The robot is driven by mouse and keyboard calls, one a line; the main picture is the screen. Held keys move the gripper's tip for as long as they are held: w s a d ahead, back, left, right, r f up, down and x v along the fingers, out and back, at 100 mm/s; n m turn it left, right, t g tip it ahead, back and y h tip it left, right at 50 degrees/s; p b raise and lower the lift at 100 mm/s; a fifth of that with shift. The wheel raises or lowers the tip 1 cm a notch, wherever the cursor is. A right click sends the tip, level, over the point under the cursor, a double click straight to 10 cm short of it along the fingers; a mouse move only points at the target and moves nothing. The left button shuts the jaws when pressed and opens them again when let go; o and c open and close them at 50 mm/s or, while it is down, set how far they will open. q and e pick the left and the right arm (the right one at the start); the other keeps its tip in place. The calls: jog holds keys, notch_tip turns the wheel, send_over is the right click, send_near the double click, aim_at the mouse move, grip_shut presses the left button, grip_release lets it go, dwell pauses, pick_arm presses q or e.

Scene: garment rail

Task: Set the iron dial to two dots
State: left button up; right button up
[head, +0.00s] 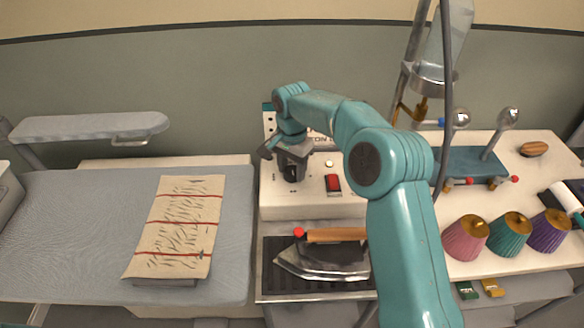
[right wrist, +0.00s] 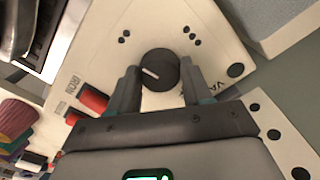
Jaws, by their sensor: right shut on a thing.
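The iron dial (right wrist: 166,66) is a round black knob with a white pointer line on the pale control box (head: 275,205). In the right wrist view the pointer runs slantwise, toward the upper left or lower right. A two-dot mark (right wrist: 124,36) lies at the dial's upper left, and a three-dot mark (right wrist: 192,36) at its upper right. My right gripper (right wrist: 161,84) is shut on the dial, one finger on each side. In the head view my right gripper (head: 291,168) reaches down onto the box and mostly hides the dial. My left gripper is not in view.
A red switch (head: 333,183) sits beside the dial. The iron (head: 325,261) rests on a dark plate in front. Three coloured shades, including a pink one (head: 465,238), stand at right.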

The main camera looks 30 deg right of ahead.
jog(key=shift+w+d+r+m, duration=0.1)
jog(key=shift+w+r+m, duration=0.1)
jog(key=shift+m, duration=0.5)
jog(key=o, duration=0.8)
jog(key=shift+o, duration=1.2)
jog(key=shift+s+f, duration=0.15)
notch_tip(320, 180, up, 8)
jog(key=shift+r, duration=0.1)
notch_tip(320, 180, up, 8)
jog(key=p, duration=0.3)
send_over(292, 170)
jog(key=shift+r, duration=0.1)
jog(key=shift+d, duration=0.1)
